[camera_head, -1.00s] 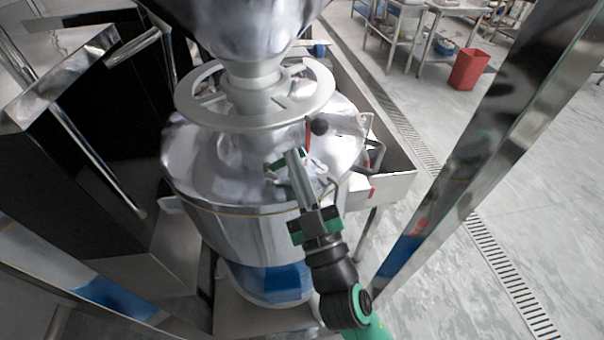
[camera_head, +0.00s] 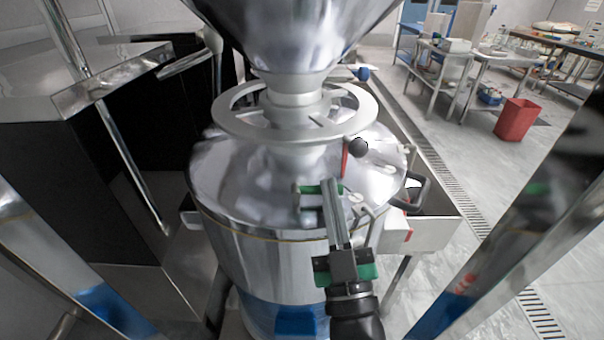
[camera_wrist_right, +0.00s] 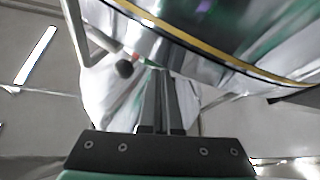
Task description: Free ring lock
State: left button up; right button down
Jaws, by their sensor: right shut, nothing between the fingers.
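The ring lock (camera_head: 240,128) is a flat, spoked metal ring around the neck under the steel hopper, above the domed grinder lid (camera_head: 240,175). A red lever with a black ball knob (camera_head: 359,147) stands at the ring's right front; the knob also shows in the right wrist view (camera_wrist_right: 124,69). My right gripper (camera_head: 329,184) is shut and empty, over the front right of the lid, below and left of the knob. In the right wrist view its fingers (camera_wrist_right: 161,75) lie together, right of the knob. I cannot tell whether they touch the lid. My left gripper is not in view.
The steel hopper (camera_head: 290,35) rises above the ring. A dark curved handle (camera_head: 420,190) and a metal tray (camera_head: 445,215) are at the drum's right. Slanted metal posts flank the machine. A red bin (camera_head: 517,118) stands on open floor behind.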

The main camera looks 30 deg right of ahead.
jog(key=r+p, duration=0.4)
jog(key=r, duration=0.1)
jog(key=shift+s+a, duration=0.2)
jog(key=shift+s, duration=0.2)
jog(key=w+f+b+v, duration=0.1)
jog(key=b+v, duration=0.1)
jog(key=v, duration=0.8)
jog(key=shift+s+a, duration=0.2)
jog(key=shift+a, duration=0.25)
